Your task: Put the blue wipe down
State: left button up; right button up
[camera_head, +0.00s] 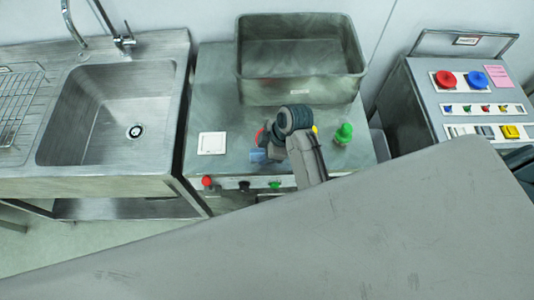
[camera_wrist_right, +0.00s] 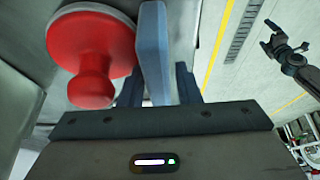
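The blue wipe (camera_head: 258,155) shows at the front of the steel table, beside my right gripper. In the right wrist view the wipe (camera_wrist_right: 154,50) is a flat pale-blue slab between the two dark fingers of my right gripper (camera_wrist_right: 158,88). The fingers close on it from both sides. Whether its far end touches the table is unclear. My left gripper (camera_wrist_right: 272,36) shows small at the upper right of the right wrist view, empty, its fingers apart. It is not seen in the head view.
A red knobbed piece (camera_wrist_right: 95,50) is close beside the wipe. A steel tub (camera_head: 300,88) stands at the table's back. A green knobbed piece (camera_head: 343,134) is to the right, a white square plate (camera_head: 212,143) to the left. A sink (camera_head: 110,115) is further left, a button panel (camera_head: 470,85) right.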

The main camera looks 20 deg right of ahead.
jog(key=shift+f, duration=0.65)
grip_shut()
jog(key=shift+r, duration=0.1)
jog(key=shift+r, duration=0.15)
